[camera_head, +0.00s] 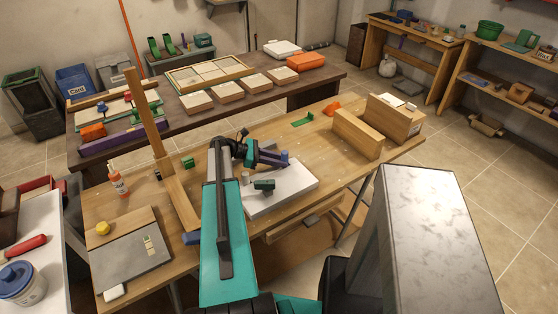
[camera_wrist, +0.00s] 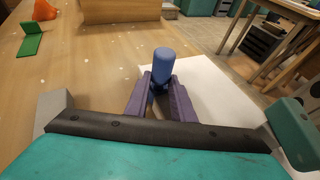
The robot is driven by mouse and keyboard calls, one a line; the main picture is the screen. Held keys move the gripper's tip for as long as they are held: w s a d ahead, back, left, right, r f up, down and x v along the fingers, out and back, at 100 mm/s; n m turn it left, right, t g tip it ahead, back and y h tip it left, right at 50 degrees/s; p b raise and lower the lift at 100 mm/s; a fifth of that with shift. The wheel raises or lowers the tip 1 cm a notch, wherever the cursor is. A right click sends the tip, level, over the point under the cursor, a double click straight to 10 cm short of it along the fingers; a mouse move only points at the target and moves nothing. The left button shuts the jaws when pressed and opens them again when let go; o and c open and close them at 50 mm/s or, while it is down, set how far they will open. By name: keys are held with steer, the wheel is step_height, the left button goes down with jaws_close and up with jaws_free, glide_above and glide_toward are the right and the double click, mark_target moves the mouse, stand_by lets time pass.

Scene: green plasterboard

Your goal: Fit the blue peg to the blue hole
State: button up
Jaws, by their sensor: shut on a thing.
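My gripper (camera_head: 272,159) has purple fingers and is shut on the blue peg (camera_head: 285,156), above the worktable. In the wrist view the blue peg (camera_wrist: 162,64) stands up between the purple fingertips (camera_wrist: 160,88), its rounded-edged top clear of them. A white board (camera_head: 292,192) lies on the table below and to the right of the gripper; its pale surface (camera_wrist: 215,100) also shows in the wrist view. I cannot make out the blue hole in either view.
A wooden upright post (camera_head: 146,112) stands left of my arm. Wooden blocks (camera_head: 358,133) stand at the table's right end. A small green piece (camera_head: 303,119) and an orange piece (camera_head: 331,108) lie behind the board. A glue bottle (camera_head: 118,181) stands at left.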

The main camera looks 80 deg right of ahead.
steer(key=shift+f, duration=0.2)
steer(key=o, duration=1.1)
steer(key=shift+a+f, duration=0.1)
steer(key=shift+a, duration=0.05)
steer(key=b+v, duration=0.3)
steer(key=v, duration=1.1)
steer(key=shift+d+r, duration=0.25)
steer(key=shift+r, duration=0.05)
steer(key=shift+s, duration=0.1)
